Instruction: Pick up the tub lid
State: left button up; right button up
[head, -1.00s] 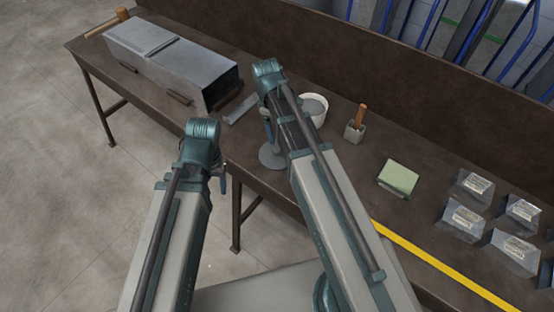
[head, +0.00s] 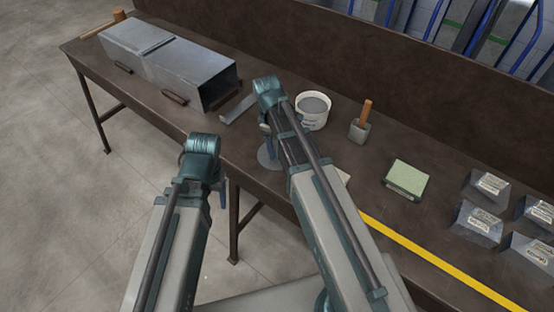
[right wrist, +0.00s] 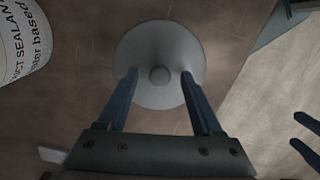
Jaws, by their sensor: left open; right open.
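The tub lid is a round grey disc with a small central knob; it lies near the bench's front edge in the head view (head: 266,160), partly covered by my right arm. In the right wrist view the lid (right wrist: 160,38) is right below my right gripper (right wrist: 160,76). That gripper is open, its fingers apart on either side of the knob; I cannot tell whether they touch the lid. The white sealant tub (head: 312,122) stands behind the lid, also at the wrist view's upper left (right wrist: 22,45). My left gripper (head: 222,198) is open and empty, off the bench's front edge.
A long metal duct (head: 168,65) and a mallet (head: 106,28) lie at the bench's left. A wooden-handled tool (head: 360,130), a green-topped block (head: 407,178) and several metal pieces (head: 478,222) lie to the right. A yellow strip (head: 430,255) marks the front edge.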

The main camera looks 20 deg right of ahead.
jog(key=shift+f, duration=0.1)
grip_shut()
dwell(0.3)
